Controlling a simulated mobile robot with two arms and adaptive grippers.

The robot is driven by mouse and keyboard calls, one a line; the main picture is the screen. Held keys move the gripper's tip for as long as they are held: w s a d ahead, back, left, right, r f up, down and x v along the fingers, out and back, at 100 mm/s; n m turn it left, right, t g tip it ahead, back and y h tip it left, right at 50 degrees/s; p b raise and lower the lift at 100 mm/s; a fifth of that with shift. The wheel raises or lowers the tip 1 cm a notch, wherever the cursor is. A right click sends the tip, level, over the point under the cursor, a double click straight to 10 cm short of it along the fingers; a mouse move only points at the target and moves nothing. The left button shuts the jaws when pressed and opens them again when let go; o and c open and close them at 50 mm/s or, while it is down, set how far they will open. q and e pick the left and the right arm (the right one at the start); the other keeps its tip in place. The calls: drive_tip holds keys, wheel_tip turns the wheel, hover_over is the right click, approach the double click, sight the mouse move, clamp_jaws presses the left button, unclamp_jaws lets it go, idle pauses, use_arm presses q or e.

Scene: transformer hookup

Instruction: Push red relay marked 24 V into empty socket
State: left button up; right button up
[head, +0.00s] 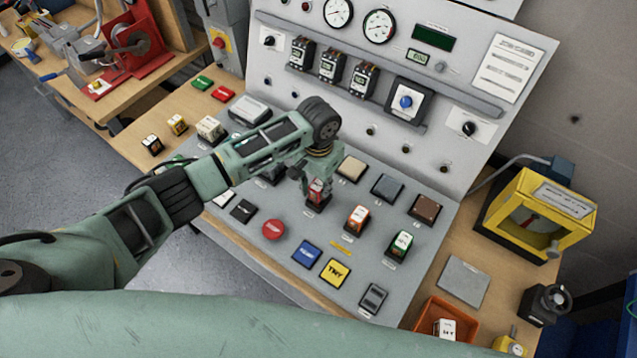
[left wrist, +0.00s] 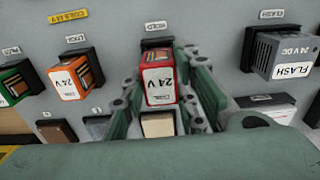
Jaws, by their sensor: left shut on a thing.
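The red relay (head: 317,187) marked 24 V is between the fingers of my left gripper (head: 316,192) on the sloping grey panel (head: 300,222). In the left wrist view, the red relay (left wrist: 159,84) shows its white 24 V face, with a green finger on each side. My left gripper (left wrist: 160,98) is shut on it. A dark socket edge (left wrist: 156,43) shows right behind the relay. The rest of that socket is hidden, and I cannot tell how deep the relay sits. My right gripper is not in view.
An orange relay (head: 357,218) and a green relay (head: 400,244) stand to the right on the panel. A grey FLASH unit (left wrist: 280,53) stands beside my gripper. Several coloured buttons lie in front, including a red one (head: 273,230). An orange bin (head: 432,312) is at lower right.

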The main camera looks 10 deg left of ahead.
use_arm(q)
drive_tip(key=shift+f+b, duration=0.35)
drive_tip(key=shift+f, duration=0.55)
drive_tip(key=shift+s+f, duration=0.1)
drive_tip(key=shift+f, duration=0.5)
drive_tip(key=o, duration=1.2)
